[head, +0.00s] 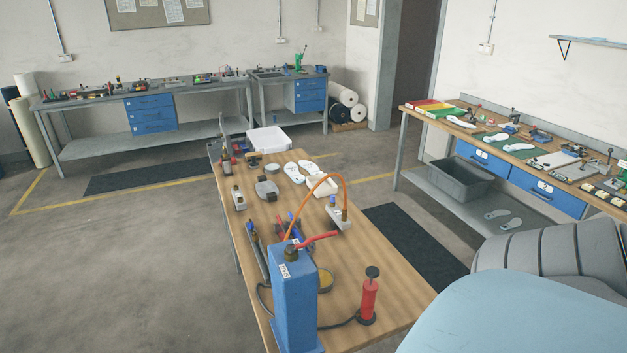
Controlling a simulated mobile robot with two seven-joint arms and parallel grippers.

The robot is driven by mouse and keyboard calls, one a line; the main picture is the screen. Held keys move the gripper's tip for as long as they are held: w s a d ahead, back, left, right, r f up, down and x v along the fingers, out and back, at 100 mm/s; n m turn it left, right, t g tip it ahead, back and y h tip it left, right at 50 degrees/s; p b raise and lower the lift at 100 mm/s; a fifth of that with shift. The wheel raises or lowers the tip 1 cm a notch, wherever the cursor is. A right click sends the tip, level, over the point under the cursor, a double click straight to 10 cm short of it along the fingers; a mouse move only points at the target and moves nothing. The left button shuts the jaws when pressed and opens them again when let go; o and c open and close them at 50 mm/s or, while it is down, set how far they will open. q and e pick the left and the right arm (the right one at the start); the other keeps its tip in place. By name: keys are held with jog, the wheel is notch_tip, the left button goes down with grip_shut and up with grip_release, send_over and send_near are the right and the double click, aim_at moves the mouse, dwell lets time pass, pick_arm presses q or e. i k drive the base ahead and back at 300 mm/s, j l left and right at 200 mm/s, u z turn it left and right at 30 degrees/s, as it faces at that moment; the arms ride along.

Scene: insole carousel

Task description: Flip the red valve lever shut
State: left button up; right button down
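The red valve lever (318,239) sticks out to the right and slightly up from a brass fitting (291,251). The fitting is on top of a tall blue canister (292,305) that stands upright at the near end of the wooden workbench (382,268). An orange hose (328,177) arcs from the canister top to a small grey block with fittings (339,214). Neither gripper shows in the head view.
A red hand pump (369,297) with a black hose stands right of the canister. Tools lie left and behind it. White insoles (293,172) and a white bin (268,140) are farther back. A large pale blue and grey shape fills the lower right corner.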

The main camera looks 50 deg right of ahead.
aim_at(291, 248)
jog(key=k+l, duration=0.2)
jog(key=l, duration=0.15)
jog(key=k+l, duration=0.15)
jog(key=l, duration=0.2)
jog(key=k+l, duration=0.2)
jog(key=l, duration=0.15)
jog(key=k+l, duration=0.2)
jog(key=l, duration=0.15)
